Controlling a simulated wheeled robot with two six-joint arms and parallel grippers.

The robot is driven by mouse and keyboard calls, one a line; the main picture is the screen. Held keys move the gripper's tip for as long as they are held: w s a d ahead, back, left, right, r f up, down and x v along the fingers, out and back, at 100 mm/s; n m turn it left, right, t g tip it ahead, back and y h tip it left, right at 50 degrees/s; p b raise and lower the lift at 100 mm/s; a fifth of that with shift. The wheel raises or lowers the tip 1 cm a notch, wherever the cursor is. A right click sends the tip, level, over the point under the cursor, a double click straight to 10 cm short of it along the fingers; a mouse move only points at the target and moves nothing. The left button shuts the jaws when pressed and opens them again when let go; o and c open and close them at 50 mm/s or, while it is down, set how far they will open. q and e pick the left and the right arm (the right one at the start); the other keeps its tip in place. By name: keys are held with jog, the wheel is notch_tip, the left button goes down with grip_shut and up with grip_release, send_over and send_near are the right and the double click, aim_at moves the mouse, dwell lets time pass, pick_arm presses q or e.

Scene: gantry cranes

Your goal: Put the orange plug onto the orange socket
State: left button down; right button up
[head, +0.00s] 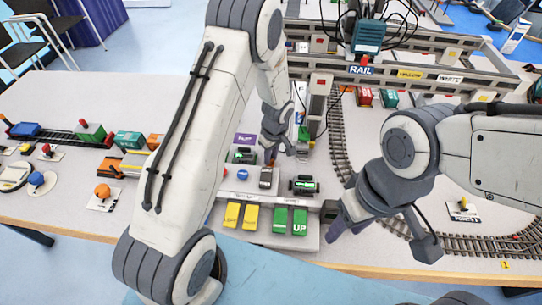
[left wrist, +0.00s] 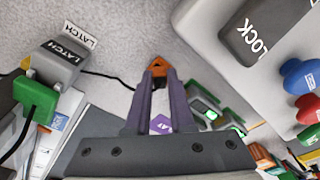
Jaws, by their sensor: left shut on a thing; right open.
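My left gripper (head: 270,154) hangs over the middle of the table, among the control boxes. In the left wrist view its purple fingers (left wrist: 157,82) are shut on a small orange piece, seemingly the orange plug (left wrist: 157,63), which shows at and beyond the fingertips. A black cable runs towards it from the left. The plug cannot be made out clearly in the head view. I cannot pick out the orange socket in either view. My right gripper (head: 345,222) is open and empty near the table's front edge, right of the button panel.
A grey box marked LATCH (left wrist: 52,65) and a green plug (left wrist: 36,95) are left in the wrist view. A LOCK panel (left wrist: 265,35) is at upper right, by blue and red knobs. Yellow (head: 241,216) and green buttons (head: 289,221) stand in front. The gantry (head: 420,70) spans behind; curved track lies right.

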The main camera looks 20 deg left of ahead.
pick_arm(q)
jog(key=shift+f+b, duration=0.3)
jog(key=shift+b, duration=0.7)
dwell(1.9)
jog(key=shift+c, duration=1.1)
grip_release()
jog(key=shift+r+p, duration=2.3)
jog(key=shift+r, duration=1.2)
